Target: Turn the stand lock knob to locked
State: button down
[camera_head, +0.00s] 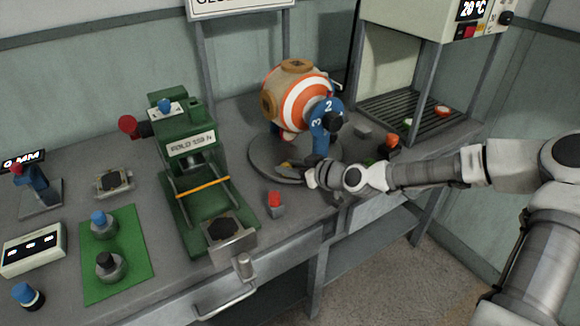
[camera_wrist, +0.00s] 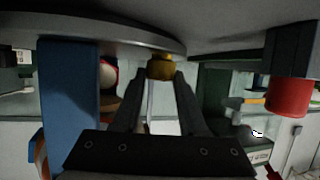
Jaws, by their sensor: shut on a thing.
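The stand is a round grey turntable (camera_head: 262,160) with a blue upright (camera_head: 320,140) that carries an orange-and-white striped ball (camera_head: 305,98). My gripper (camera_wrist: 160,78) is shut on this knob, one dark finger on each side. In the head view my gripper (camera_head: 291,167) reaches in from the right, low over the turntable's front, and largely hides the knob. I cannot read any lock mark or the knob's angle.
A red-capped grey piece (camera_head: 275,203) stands close in front of the turntable; its red cap (camera_wrist: 290,97) shows at right in the wrist view. The green press (camera_head: 185,150) stands to the left. An orange-topped dark piece (camera_head: 389,144) is behind my arm.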

jog(key=shift+s+a+m+h, duration=0.1)
jog(key=shift+m+h, duration=0.2)
jog(key=m+t+h+b, duration=0.3)
jog(key=shift+s+a+m+h, duration=0.1)
jog(key=shift+a+m+h, duration=0.2)
jog(key=shift+m, duration=0.1)
jog(key=m+h, duration=0.1)
jog(key=m+h+b, duration=0.1)
jog(key=h, duration=0.1)
jog(key=m+t+h, duration=0.1)
jog(key=m, duration=0.1)
jog(key=shift+a+r+h, duration=0.1)
jog(key=shift+a+h, duration=0.15)
jog(key=shift+h, duration=0.15)
jog(key=m+h+p, duration=0.1)
jog(key=m+h, duration=0.1)
jog(key=m+h+p, duration=0.2)
jog(key=h, duration=0.1)
jog(key=shift+a+r+m+g+p, duration=0.15)
jog(key=shift+a+m+g+p, duration=0.05)
jog(key=shift+m+g+p, duration=0.1)
jog(key=m+g+h+p, duration=0.1)
jog(key=m+h+p, duration=0.2)
jog(key=shift+g, duration=0.3)
jog(key=shift+f+h, duration=0.25)
jog(key=shift+h, duration=0.05)
jog(key=shift+c, duration=2.3)
grip_release()
jog(key=shift+f, duration=0.1)
